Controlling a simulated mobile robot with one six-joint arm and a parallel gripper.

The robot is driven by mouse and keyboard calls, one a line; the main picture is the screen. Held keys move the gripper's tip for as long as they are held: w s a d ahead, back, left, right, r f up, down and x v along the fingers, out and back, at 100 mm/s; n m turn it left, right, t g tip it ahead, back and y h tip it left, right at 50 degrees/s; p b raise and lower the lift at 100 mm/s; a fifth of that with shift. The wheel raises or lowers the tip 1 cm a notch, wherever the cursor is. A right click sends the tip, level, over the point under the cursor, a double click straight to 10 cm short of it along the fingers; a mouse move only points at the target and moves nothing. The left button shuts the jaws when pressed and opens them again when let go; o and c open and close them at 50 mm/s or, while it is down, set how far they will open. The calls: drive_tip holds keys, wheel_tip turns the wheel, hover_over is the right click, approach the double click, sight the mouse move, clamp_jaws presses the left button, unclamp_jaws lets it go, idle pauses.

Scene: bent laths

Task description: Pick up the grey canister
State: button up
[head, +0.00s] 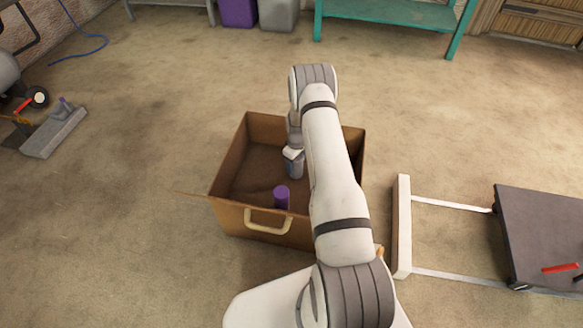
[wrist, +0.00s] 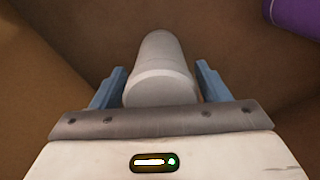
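The grey canister (wrist: 160,62) lies in line between the two blue fingers of my gripper (wrist: 161,72) in the wrist view. Narrow gaps show between the canister and the fingers, so they look open around it. In the head view my gripper (head: 293,156) is down inside the brown box (head: 230,218). The canister (head: 296,171) shows there just below the gripper, partly hidden by it. The far end of the canister is towards the box floor.
A purple canister (head: 282,197) stands in the box near its front wall; it also shows at the wrist view's top right (wrist: 296,14). The box has a pale handle (head: 268,222) and an open flap at left. A dark platform cart (head: 540,235) is at right.

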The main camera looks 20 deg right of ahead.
drive_tip(key=c, duration=1)
drive_tip(key=shift+o, duration=0.2)
drive_tip(key=shift+r, duration=0.1)
